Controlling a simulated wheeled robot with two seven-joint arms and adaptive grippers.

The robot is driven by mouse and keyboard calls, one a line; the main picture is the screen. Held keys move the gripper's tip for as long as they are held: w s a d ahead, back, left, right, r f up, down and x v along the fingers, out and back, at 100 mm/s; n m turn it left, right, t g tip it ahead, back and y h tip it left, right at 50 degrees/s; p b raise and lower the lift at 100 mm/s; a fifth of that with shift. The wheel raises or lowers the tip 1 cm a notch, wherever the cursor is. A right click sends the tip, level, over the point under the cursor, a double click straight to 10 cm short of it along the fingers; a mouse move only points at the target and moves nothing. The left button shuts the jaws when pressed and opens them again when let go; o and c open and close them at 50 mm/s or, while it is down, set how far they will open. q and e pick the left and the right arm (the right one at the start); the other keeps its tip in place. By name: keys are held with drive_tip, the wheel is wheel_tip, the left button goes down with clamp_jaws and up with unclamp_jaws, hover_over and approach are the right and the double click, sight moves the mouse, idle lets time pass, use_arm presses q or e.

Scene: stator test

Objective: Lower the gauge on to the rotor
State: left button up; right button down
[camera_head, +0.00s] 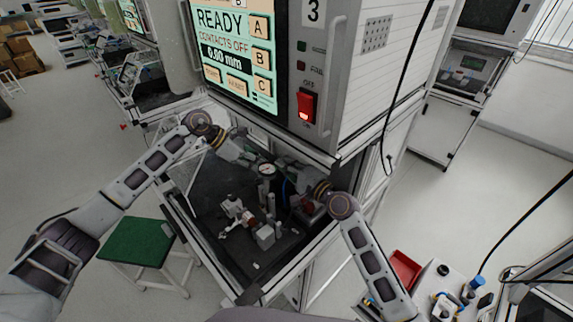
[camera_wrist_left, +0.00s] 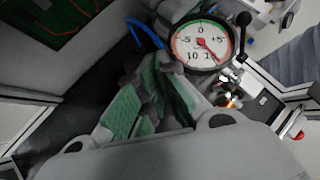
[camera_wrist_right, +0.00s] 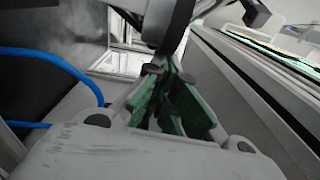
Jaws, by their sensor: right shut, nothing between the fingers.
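The gauge (camera_head: 267,170) is a round white dial at the middle of the dark bench. In the left wrist view its dial (camera_wrist_left: 201,45) faces me, with a red needle pointing to the lower right. My left gripper (camera_head: 257,160) is beside the gauge; its green-padded fingertips (camera_wrist_left: 162,75) are close to the dial's edge, and I cannot tell whether they grip anything. My right gripper (camera_head: 300,186) is shut and empty, to the right of the gauge; its fingers (camera_wrist_right: 172,85) show together in the right wrist view. I cannot single out the rotor.
Small metal fixtures (camera_head: 236,212) and a grey block (camera_head: 264,236) stand on the bench. A blue cable (camera_wrist_right: 50,60) runs by my right gripper. The cabinet screen (camera_head: 228,50) reads READY, CONTACTS OFF, 0.00 mm. A red switch (camera_head: 306,107) is beside it.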

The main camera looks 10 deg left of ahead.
use_arm(q)
drive_tip(key=shift+w+a, duration=0.2)
drive_tip(key=shift+o, duration=0.6)
drive_tip(key=v, duration=1.1)
drive_tip(key=shift+s+a+r, duration=0.25)
drive_tip(key=shift+r, duration=0.05)
drive_tip(key=shift+r, duration=0.1)
